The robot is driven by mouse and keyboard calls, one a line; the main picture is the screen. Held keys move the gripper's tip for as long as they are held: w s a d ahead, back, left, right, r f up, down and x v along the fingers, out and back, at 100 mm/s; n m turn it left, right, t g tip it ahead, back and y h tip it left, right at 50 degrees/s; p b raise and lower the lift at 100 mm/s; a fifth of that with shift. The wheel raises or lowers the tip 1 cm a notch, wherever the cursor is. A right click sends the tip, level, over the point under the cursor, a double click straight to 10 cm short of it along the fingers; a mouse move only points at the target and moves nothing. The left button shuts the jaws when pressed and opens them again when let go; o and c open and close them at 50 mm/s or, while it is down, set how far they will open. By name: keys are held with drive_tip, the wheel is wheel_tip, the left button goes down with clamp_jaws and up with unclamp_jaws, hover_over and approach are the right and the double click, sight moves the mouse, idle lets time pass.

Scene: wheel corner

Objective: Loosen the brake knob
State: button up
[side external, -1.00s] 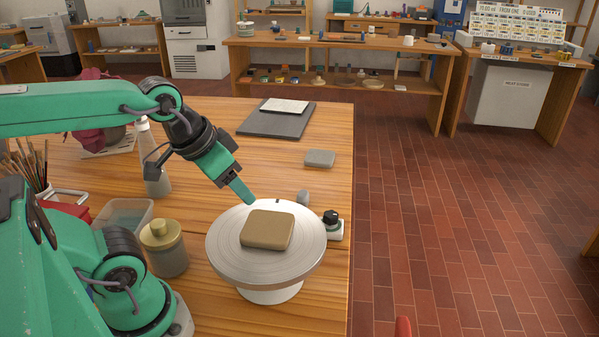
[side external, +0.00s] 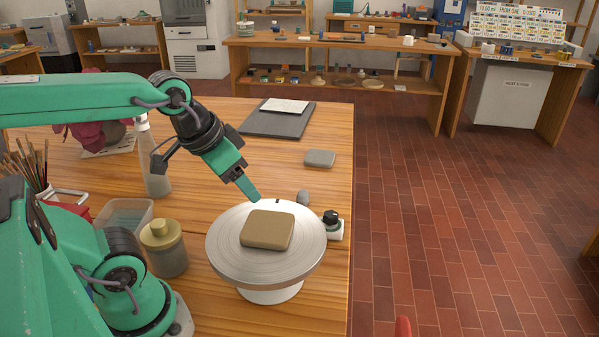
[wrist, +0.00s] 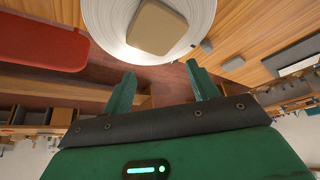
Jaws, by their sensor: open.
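The brake knob (side external: 331,216) is a black knob on a small white base at the right side of the banding wheel (side external: 225,255). The wheel is a round grey turntable with a tan clay block (side external: 267,230) on it. My gripper (side external: 256,198) is in the air near the far rim of the wheel, to the left of the knob and apart from it. In the wrist view my gripper (wrist: 160,72) has its two green fingers spread with nothing between them. There the wheel (wrist: 112,42) and clay block (wrist: 156,28) show at the top; I cannot make out the knob.
A small grey lump (side external: 303,197) lies just behind the wheel, close to the knob. A grey block (side external: 320,158) and a dark board (side external: 262,124) lie farther back. A lidded jar (side external: 166,250) and a clear tub (side external: 126,215) stand left. The table's right edge is close beyond the knob.

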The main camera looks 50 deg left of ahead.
drive_tip(key=w+m+g, duration=0.1)
drive_tip(key=w+m, duration=0.1)
drive_tip(key=w, duration=0.4)
drive_tip(key=m+g, duration=0.4)
hover_over(331, 214)
drive_tip(key=f, duration=1.2)
drive_tip(key=shift+s+f, duration=0.25)
drive_tip(key=shift+f, duration=0.1)
drive_tip(key=shift+w+f+m, duration=0.25)
drive_tip(key=shift+f+m, duration=0.05)
drive_tip(key=shift+f, duration=0.1)
drive_tip(key=shift+f, duration=0.1)
drive_tip(key=shift+f, duration=3.8)
drive_tip(key=shift+c, duration=0.2)
drive_tip(key=c, duration=1)
